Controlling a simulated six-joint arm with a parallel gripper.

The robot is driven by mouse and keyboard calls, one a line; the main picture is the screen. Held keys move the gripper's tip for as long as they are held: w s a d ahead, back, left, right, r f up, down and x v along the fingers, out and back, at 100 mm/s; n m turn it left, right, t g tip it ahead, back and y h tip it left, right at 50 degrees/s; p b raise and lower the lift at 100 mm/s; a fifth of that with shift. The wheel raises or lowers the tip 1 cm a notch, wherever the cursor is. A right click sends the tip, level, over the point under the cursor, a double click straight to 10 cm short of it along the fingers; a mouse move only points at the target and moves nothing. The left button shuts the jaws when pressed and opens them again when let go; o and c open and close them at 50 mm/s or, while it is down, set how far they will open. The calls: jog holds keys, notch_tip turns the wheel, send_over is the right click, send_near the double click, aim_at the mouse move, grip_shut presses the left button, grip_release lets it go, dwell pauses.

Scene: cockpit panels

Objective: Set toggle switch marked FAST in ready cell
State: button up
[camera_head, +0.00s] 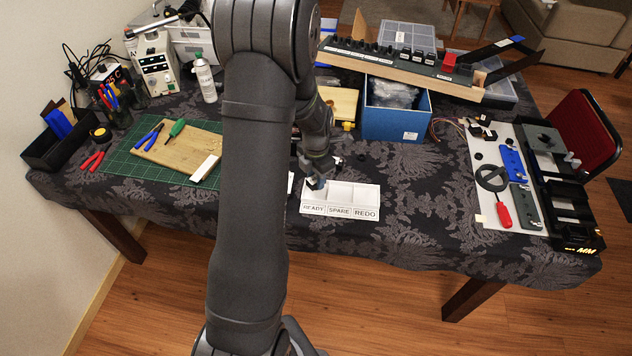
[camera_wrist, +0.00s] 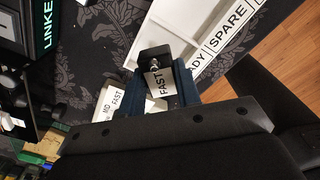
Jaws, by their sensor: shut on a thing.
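My gripper (camera_wrist: 158,82) is shut on a small toggle switch (camera_wrist: 154,56) with a black body and a metal lever. A white tag marked FAST (camera_wrist: 159,83) shows between the fingers. The white tray (camera_head: 341,212) has three cells labelled READY, SPARE and REDO, left to right. In the head view, my gripper (camera_head: 316,182) is at the tray's left end, over or just above the READY cell. In the wrist view, the switch overlaps the READY end of the tray (camera_wrist: 213,57). Whether the switch touches the cell floor cannot be told.
White cards (camera_wrist: 111,101), one marked FAST, lie beside the tray. A blue box (camera_head: 396,123) and a long switch panel (camera_head: 400,62) stand behind. A green cutting mat (camera_head: 120,162) with tools lies left. The patterned cloth right of the tray is clear.

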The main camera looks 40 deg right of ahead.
jog(key=shift+f, duration=1.15)
jog(key=shift+f, duration=0.15)
jog(key=o, duration=1.1)
notch_tip(320, 180, up, 12)
notch_tip(320, 180, down, 12)
jog(key=shift+s+r, duration=0.1)
jog(key=shift+r, duration=1.25)
